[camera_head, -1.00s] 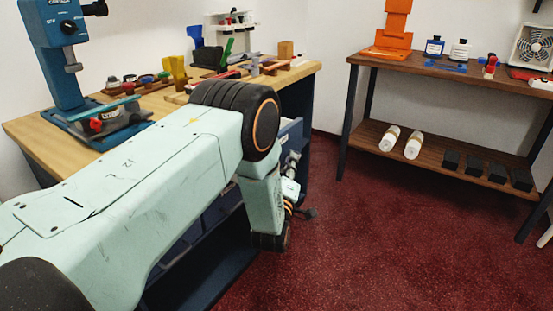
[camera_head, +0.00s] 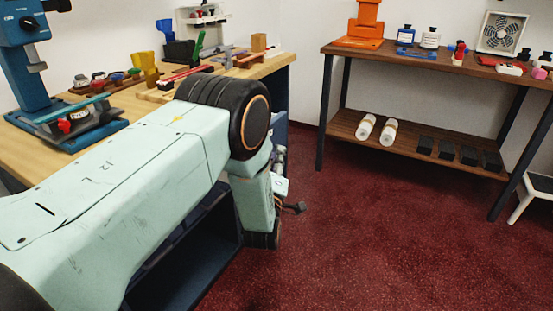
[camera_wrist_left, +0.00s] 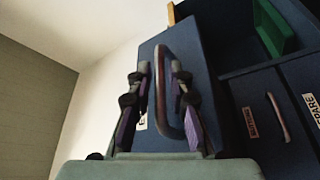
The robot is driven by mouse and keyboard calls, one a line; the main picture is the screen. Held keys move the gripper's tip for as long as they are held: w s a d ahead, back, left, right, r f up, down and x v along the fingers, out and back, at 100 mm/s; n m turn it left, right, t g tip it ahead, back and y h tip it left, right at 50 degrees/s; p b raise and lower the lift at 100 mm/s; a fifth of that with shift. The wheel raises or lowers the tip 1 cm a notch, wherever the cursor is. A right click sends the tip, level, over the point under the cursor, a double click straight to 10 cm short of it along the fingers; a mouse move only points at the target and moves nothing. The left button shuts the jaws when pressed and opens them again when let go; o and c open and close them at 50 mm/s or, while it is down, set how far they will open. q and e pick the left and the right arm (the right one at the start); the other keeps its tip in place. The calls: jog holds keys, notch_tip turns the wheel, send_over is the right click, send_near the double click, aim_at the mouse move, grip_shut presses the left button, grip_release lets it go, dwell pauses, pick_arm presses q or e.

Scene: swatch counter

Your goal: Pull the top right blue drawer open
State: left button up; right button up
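In the left wrist view a blue drawer front (camera_wrist_left: 201,75) faces my left gripper (camera_wrist_left: 160,70). A long looped handle (camera_wrist_left: 161,55) on this front runs between the gripper's two fingers. The fingers stand apart on either side of the handle, with visible gaps, so the gripper looks open around it. How far the drawer stands out is hard to tell. In the head view my arm hides most of the drawers under the wooden workbench (camera_head: 275,72). My right gripper is not in view.
In the head view a brown shelf table (camera_head: 440,68) stands right. Red floor (camera_head: 370,240) is clear.

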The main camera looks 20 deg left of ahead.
pick_arm(q)
jog(key=v, duration=1.2)
dwell(0.3)
